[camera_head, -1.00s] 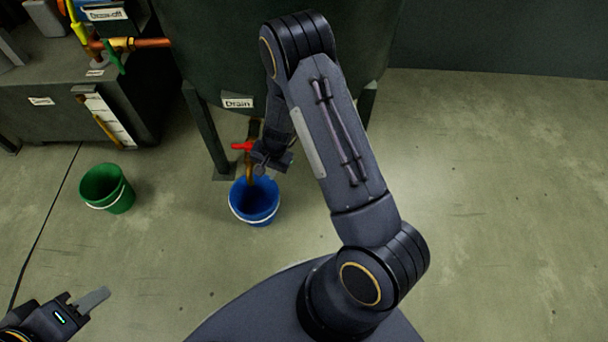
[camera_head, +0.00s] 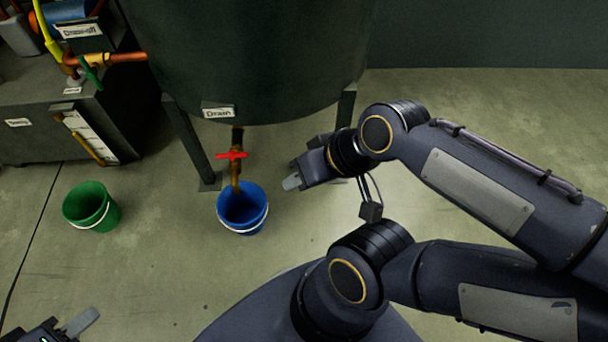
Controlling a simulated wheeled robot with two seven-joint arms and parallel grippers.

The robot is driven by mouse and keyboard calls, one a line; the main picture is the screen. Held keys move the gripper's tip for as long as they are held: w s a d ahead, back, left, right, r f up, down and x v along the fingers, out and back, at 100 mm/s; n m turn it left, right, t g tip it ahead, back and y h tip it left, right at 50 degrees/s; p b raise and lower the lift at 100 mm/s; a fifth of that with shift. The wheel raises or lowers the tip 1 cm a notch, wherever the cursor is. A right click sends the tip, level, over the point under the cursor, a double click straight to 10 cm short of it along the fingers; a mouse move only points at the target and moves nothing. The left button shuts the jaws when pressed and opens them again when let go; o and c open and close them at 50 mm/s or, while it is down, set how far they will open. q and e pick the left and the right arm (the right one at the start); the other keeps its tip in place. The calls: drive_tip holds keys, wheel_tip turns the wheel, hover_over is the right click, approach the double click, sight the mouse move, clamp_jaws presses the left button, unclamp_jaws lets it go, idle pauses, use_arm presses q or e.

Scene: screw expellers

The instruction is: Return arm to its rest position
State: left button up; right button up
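My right arm is folded at the right of the head view. Its gripper (camera_head: 292,178) points left, in the air to the right of the drain valve and blue bucket, apart from both. A pale fingertip shows, but I cannot tell whether the gripper is open or shut. My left gripper (camera_head: 80,324) is at the bottom left corner, mostly cut off by the frame edge. One pale finger shows, and its opening cannot be told.
The red-handled drain valve (camera_head: 232,155) hangs under a dark tank (camera_head: 250,60) on legs. A blue bucket (camera_head: 259,212) stands below its spout. A green bucket (camera_head: 92,207) stands left. A dark cabinet (camera_head: 30,135) with pipes is at upper left. The floor at right is clear.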

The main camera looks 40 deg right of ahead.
drive_tip(key=shift+s, duration=0.15)
wheel_tip(320, 180, up, 32)
drive_tip(key=p, duration=3.2)
